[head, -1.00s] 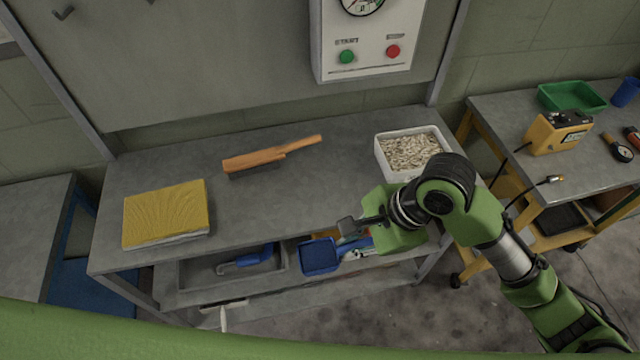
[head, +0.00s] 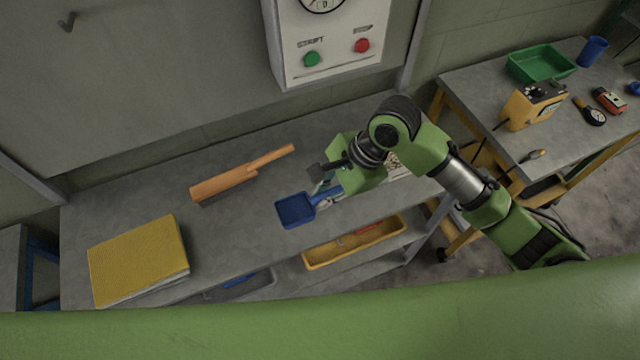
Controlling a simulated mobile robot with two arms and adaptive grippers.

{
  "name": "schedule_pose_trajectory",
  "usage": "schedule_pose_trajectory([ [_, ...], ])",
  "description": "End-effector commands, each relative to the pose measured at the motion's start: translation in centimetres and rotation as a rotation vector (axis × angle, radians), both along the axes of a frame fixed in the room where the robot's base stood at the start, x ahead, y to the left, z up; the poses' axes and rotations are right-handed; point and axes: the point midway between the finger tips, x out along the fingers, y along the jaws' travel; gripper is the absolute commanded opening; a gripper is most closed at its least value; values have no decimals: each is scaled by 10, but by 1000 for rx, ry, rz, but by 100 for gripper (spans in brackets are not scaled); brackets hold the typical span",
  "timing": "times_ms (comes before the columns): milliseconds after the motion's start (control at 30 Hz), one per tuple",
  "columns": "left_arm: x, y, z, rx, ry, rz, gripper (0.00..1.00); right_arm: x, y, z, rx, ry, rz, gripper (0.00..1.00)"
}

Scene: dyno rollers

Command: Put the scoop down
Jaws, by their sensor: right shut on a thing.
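The blue scoop (head: 295,210) is in my right gripper (head: 322,183), which is shut on its handle. The scoop's square pan points left, over the front middle of the grey bench top (head: 235,230). I cannot tell whether the pan touches the bench or hangs just above it. My right wrist hides part of the handle and the fingertips. My left gripper is not in view.
A wooden-handled brush (head: 225,183) lies left of the scoop, and a yellow pad stack (head: 138,262) is at the bench's left. My arm mostly hides a white tub of pale pieces (head: 400,172). A yellow tray (head: 355,245) is on the lower shelf. Bench between brush and scoop is clear.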

Motion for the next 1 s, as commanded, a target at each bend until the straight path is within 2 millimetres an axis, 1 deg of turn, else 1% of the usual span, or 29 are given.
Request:
schedule_pose_trajectory([
  [33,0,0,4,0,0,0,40,11,-2,-2,0,1,-3,0],
  [100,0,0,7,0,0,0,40,25,-4,-8,1,0,-3,0],
  [167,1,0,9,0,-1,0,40,36,-6,-13,1,0,-3,0],
  [200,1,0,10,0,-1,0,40,41,-7,-20,-1,3,-2,0],
  [300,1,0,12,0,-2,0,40,54,-10,-38,0,2,-2,0],
  [433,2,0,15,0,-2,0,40,68,-13,-55,0,1,-1,0],
  [533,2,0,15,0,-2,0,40,75,-13,-63,2,0,1,0],
  [767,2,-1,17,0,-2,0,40,85,-16,-75,1,-1,0,0],
  [867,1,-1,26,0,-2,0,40,83,-16,-88,0,3,1,0],
  [1000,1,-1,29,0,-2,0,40,84,-15,-102,2,-1,2,0],
])
